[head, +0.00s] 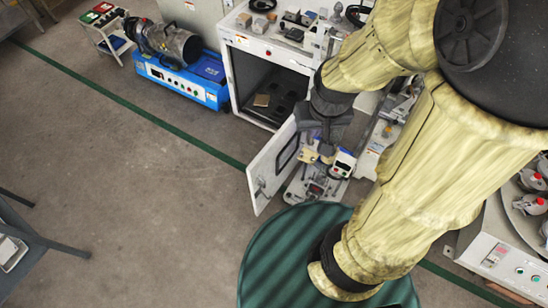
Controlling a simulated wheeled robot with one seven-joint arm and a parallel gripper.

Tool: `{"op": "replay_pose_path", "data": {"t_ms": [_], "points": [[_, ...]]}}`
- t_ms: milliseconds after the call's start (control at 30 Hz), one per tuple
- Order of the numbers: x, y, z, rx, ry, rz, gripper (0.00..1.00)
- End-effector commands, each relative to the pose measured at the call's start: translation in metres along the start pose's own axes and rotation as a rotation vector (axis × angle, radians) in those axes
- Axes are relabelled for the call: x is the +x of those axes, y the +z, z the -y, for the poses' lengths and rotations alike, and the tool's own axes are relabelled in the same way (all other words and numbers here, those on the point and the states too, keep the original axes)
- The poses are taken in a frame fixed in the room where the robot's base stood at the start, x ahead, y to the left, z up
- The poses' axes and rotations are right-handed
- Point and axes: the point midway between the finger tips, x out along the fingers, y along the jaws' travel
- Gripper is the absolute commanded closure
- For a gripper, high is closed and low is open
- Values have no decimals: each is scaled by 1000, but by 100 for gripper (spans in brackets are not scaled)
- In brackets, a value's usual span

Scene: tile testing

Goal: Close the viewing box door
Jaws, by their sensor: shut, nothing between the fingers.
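The viewing box (231,75) is a white cabinet at the upper middle, with a dark interior. A small brown block (262,100) lies inside it. Its door (264,172), a white panel with a dark-framed window, stands swung open toward the lower part of the view. My gripper (326,150) is at the end of the yellow-sleeved arm, just right of the door's inner side. It is shut and appears empty. The fingertips are small and cluttered against the equipment behind; I cannot tell whether they touch the door.
A blue machine (190,76) stands left of the box. A cart (105,32) is at upper left. A grey table (35,250) is at lower left. The floor left of the door is clear.

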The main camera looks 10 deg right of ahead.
Motion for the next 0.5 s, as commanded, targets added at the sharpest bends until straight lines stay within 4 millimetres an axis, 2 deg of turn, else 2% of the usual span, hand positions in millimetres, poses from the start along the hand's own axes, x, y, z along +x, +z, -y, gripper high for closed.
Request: {"op": "replay_pose_path", "data": {"t_ms": [367,500], "points": [[1,-1,0,-6,2,-2,100],[15,-14,-8,-82,26,-27,100]]}}
